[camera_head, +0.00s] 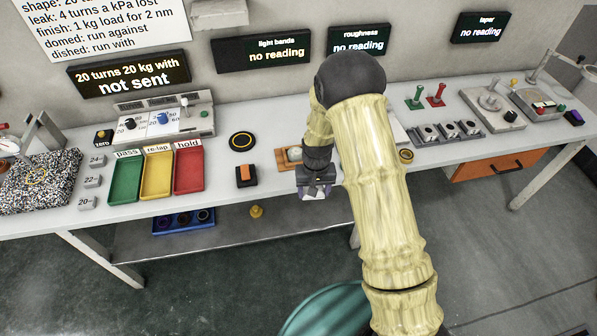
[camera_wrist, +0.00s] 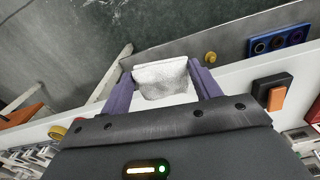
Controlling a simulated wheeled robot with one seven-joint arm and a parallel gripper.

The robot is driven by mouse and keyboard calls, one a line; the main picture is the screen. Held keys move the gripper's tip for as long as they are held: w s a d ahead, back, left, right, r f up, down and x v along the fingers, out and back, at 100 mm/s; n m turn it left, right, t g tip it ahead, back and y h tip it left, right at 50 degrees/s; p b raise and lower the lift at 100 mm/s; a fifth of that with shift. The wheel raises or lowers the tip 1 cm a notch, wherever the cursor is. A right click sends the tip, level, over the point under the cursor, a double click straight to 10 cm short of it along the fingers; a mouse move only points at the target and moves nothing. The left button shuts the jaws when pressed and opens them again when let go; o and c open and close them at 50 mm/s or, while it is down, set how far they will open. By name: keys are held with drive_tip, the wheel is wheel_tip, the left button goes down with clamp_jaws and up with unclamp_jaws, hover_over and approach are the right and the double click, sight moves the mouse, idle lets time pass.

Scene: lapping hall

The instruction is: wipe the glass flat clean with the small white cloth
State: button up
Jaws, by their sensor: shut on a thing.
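My gripper (camera_head: 314,190) is shut on the small white cloth (camera_wrist: 162,80), which is pinched between its two purple fingers in the wrist view. In the head view the cloth (camera_head: 313,196) shows as a pale patch below my gripper, over the bench's front edge. A pale round disc (camera_head: 294,153) sits on a brown wooden board (camera_head: 282,160) just behind and left of my gripper. It may be the glass flat, but my wrist partly hides it and I cannot tell whether it is clean.
The long white bench (camera_head: 222,180) carries a black switch with an orange top (camera_head: 246,175), a black disc with a yellow ring (camera_head: 242,141), and green (camera_head: 126,178), yellow and red trays. A blue holder (camera_head: 183,221) and a brass weight (camera_head: 257,211) are lower, beneath the bench front.

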drive_tip(key=s+d+f, duration=0.1)
drive_tip(key=d+f, duration=0.1)
drive_tip(key=d, duration=0.4)
drive_tip(key=s+d+f+m, duration=0.1)
drive_tip(key=s+d+f, duration=0.1)
drive_tip(key=d, duration=0.5)
drive_tip(key=shift+d+m, duration=0.15)
drive_tip(key=shift+m, duration=0.15)
